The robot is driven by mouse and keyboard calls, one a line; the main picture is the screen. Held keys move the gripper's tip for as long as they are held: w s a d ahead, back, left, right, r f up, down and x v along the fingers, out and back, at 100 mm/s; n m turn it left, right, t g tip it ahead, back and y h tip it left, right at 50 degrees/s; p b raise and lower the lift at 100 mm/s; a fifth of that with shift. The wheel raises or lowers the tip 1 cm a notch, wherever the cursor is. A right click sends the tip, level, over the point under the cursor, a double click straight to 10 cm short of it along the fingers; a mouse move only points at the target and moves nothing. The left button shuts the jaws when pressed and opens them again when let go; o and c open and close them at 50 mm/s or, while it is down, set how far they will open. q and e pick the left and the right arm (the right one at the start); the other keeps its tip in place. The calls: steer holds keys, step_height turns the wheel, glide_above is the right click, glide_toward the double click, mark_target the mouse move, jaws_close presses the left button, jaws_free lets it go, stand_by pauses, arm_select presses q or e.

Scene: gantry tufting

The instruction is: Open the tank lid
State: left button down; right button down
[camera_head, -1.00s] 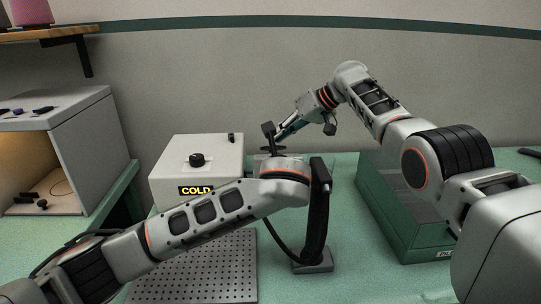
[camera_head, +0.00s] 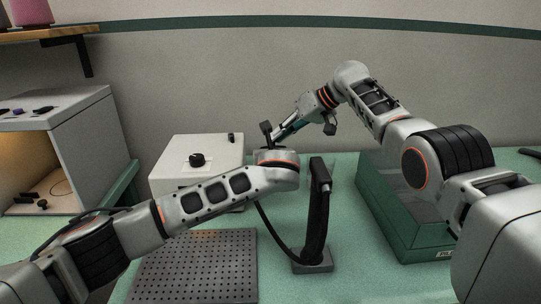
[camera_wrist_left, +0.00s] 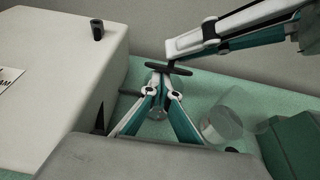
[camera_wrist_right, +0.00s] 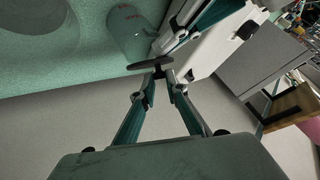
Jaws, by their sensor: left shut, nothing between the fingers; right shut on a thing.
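My right gripper (camera_wrist_right: 158,78) is shut on a thin dark disc (camera_wrist_right: 150,64), at the back of the bench. The disc also shows in the left wrist view (camera_wrist_left: 168,68). My left gripper (camera_wrist_left: 160,75) is shut and empty, its tips close by the disc; whether they touch is unclear. In the head view its fingers are hidden behind my left wrist. A clear cylinder (camera_wrist_left: 222,126) stands close by on the bench; it also shows in the right wrist view (camera_wrist_right: 132,32). I cannot tell whether the disc is the tank lid.
A black upright stand (camera_head: 316,215) and a perforated plate (camera_head: 195,265) are nearer. A green case (camera_head: 385,215) is on the right. Some bench front is clear.

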arm_select(q)
steer(key=shift+w+r, duration=0.4)
steer(key=shift+r, duration=0.4)
arm_select(e)
steer(key=shift+a, duration=0.1)
steer(key=c, duration=2)
jaws_free()
steer(key=shift+f, duration=0.2)
